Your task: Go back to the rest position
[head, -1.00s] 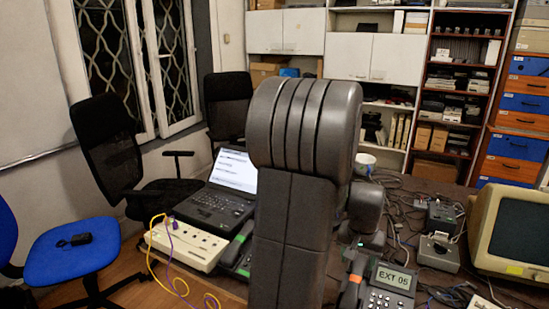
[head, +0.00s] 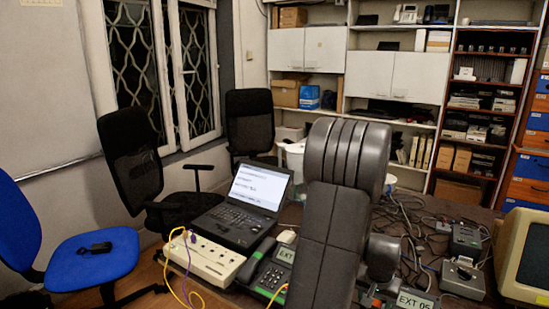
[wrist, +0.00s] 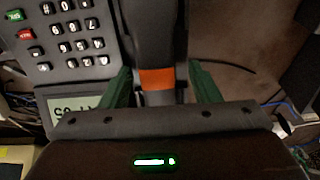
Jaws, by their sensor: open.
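My gripper (wrist: 158,68) shows in the wrist view with two green fingers spread apart. A dark phone handset with an orange band (wrist: 156,79) lies between the fingers; I cannot tell whether they touch it. The desk phone's keypad (wrist: 70,32) is at the upper left of that view, and its screen (wrist: 88,104) is partly covered by the gripper body. In the head view my arm blocks the middle and hides the gripper. The phone marked EXT 05 (head: 414,301) shows at the bottom, right of my arm, mostly cut off or hidden.
A second phone (head: 266,277) sits left of my arm, beside a beige box (head: 204,258) with yellow and purple cables. An open laptop (head: 250,208) stands behind. Cables, small devices (head: 462,276) and an old monitor (head: 525,255) crowd the right.

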